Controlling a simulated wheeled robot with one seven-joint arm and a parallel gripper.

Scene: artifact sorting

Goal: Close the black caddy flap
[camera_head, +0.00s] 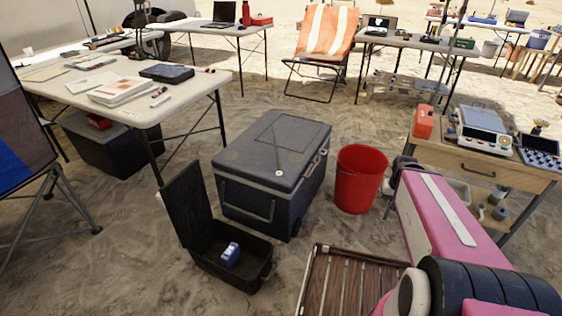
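The black caddy (213,264) stands open on the sand at the lower centre-left. Its flap (186,205) stands up on the left side, tilted a little back from upright. A small blue and white item (230,255) lies inside the caddy. My pink arm comes in from the lower right and reaches up toward the wooden desk. A dark part at its far end, left of the pink link, may be my gripper (399,170). It is well to the right of the caddy and apart from it. Its fingers cannot be made out.
A large grey cooler box (270,165) stands right behind the caddy, with a red bucket (359,178) to its right. A slatted wooden table (343,283) is at the lower middle, between the caddy and my arm. Open sand lies left and in front of the caddy.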

